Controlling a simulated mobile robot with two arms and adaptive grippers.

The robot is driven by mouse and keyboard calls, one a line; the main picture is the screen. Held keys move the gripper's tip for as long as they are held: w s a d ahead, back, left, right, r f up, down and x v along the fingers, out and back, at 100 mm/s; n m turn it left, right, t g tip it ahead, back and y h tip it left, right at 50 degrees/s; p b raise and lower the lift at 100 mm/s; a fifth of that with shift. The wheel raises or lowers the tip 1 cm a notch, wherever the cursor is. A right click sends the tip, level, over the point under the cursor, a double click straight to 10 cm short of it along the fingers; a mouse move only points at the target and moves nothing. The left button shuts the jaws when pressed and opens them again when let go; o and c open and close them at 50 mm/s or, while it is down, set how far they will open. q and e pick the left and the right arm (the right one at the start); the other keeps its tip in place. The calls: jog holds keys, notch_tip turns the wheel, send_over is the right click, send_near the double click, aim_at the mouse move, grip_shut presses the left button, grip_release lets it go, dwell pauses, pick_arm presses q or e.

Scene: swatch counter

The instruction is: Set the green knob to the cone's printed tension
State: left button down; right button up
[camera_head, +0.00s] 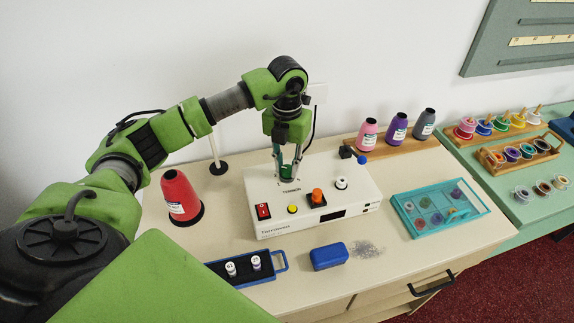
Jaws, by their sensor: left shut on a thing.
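The white machine box (330,216) stands on the counter, with the word TENSION on its top. My left gripper (288,175) points down onto the box top just behind that word. It is shut on the green knob, which the fingers mostly hide; its pointer setting cannot be read. A red cone (178,193) with a white printed label stands alone on a black base to the left of the box. The label's print is too small to read. My right gripper is not in view.
The box also has a red switch (263,211), a yellow button (293,209), an orange knob (317,195) and a white knob (341,183). Pink, purple and grey cones stand behind right.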

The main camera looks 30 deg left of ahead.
aim_at(287, 168)
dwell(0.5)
pick_arm(q)
jog(key=c, duration=1.8)
grip_release()
notch_tip(287, 168, up, 12)
jog(key=shift+r, duration=0.1)
